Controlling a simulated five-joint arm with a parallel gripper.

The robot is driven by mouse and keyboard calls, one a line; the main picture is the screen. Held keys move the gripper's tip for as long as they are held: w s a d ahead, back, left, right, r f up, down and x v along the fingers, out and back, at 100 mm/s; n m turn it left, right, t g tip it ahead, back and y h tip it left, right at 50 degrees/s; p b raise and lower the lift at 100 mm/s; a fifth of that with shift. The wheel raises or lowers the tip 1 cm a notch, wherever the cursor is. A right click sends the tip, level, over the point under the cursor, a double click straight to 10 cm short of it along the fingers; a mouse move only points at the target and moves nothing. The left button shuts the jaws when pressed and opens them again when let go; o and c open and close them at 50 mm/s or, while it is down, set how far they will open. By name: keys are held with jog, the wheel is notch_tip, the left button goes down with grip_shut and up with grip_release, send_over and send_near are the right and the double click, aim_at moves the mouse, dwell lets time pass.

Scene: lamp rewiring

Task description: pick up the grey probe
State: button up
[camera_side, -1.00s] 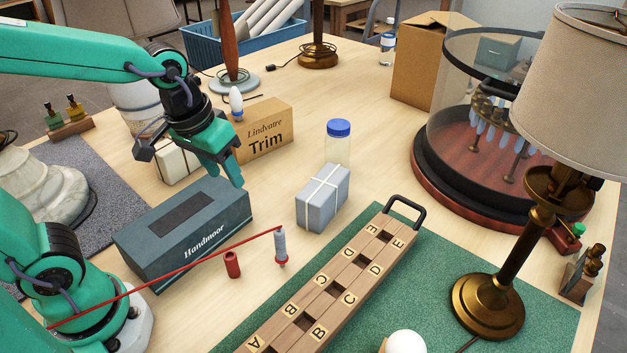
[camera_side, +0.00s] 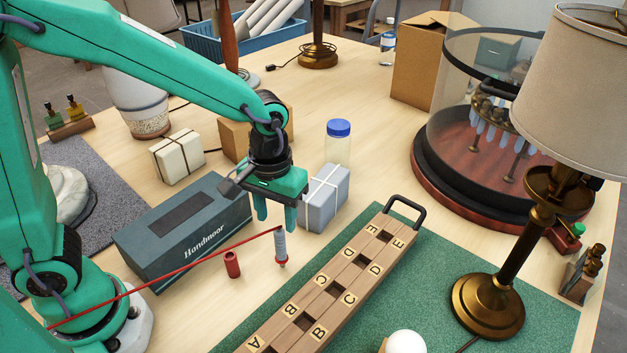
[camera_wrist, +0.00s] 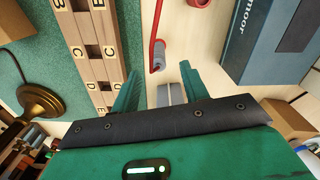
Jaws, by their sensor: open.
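The grey probe (camera_side: 280,248) stands upright on the bare wood, with a red lead running from its top toward the lower left. It also shows in the wrist view (camera_wrist: 159,56), just beyond the fingertips and between their lines. My gripper (camera_side: 276,214) points down with its fingers apart, a little above and behind the probe in the side view. Nothing is held between the fingers (camera_wrist: 157,82) in the wrist view. The probe is not touched by the gripper as far as I can see.
A red sleeve (camera_side: 232,264) stands left of the probe. The dark Handmoor box (camera_side: 190,235) lies further left. A grey strapped parcel (camera_side: 324,199) is close behind my gripper on the right. A lettered wooden rack (camera_side: 330,290) lies on the green mat to the right.

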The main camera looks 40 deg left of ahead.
aim_at(279, 230)
jog(key=shift+f, duration=1.25)
jog(key=shift+f, duration=0.1)
jog(key=shift+d+f, duration=0.1)
jog(key=shift+f, duration=2.35)
jog(key=shift+w, duration=0.1)
grip_shut()
